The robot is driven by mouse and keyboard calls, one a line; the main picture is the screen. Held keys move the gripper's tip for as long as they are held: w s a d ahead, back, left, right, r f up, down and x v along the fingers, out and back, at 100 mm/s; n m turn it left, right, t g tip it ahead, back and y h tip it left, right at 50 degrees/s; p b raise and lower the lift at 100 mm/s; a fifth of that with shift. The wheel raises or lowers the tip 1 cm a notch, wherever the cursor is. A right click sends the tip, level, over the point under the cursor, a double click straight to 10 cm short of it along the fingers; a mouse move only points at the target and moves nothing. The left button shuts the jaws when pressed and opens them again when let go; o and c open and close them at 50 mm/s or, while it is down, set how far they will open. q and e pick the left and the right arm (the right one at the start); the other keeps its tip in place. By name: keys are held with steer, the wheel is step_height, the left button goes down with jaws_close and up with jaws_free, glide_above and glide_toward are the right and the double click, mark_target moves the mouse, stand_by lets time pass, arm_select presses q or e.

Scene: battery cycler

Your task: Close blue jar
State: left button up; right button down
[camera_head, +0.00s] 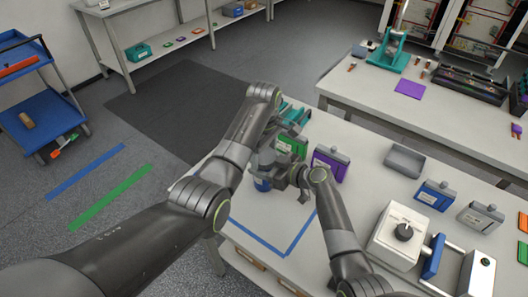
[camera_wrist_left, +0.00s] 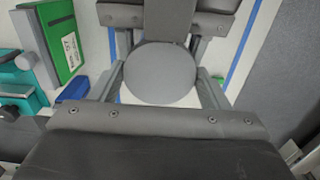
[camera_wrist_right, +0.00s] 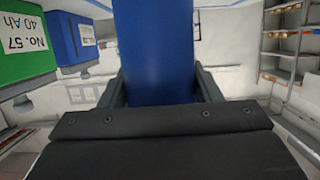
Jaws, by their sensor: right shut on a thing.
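The blue jar (camera_head: 262,184) stands upright near the table's left side, mostly hidden by my arms in the head view. It fills the middle of the right wrist view (camera_wrist_right: 158,45), where my right gripper (camera_wrist_right: 160,88) is shut on its side. A round grey lid (camera_wrist_left: 160,80) shows from above in the left wrist view, between the fingers of my left gripper (camera_wrist_left: 163,78). Whether those fingers press on the lid is unclear. My left gripper is above the jar in the head view; the seam between lid and jar is hidden.
Green (camera_head: 291,146) and purple (camera_head: 330,162) battery boxes stand close behind the grippers. Blue tape (camera_head: 262,241) marks the table front.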

arm_select(q)
steer(key=shift+c, duration=1)
steer(key=shift+m, duration=1.6)
steer(key=o, duration=1.1)
steer(key=shift+r, duration=0.1)
steer(key=shift+r, duration=2.2)
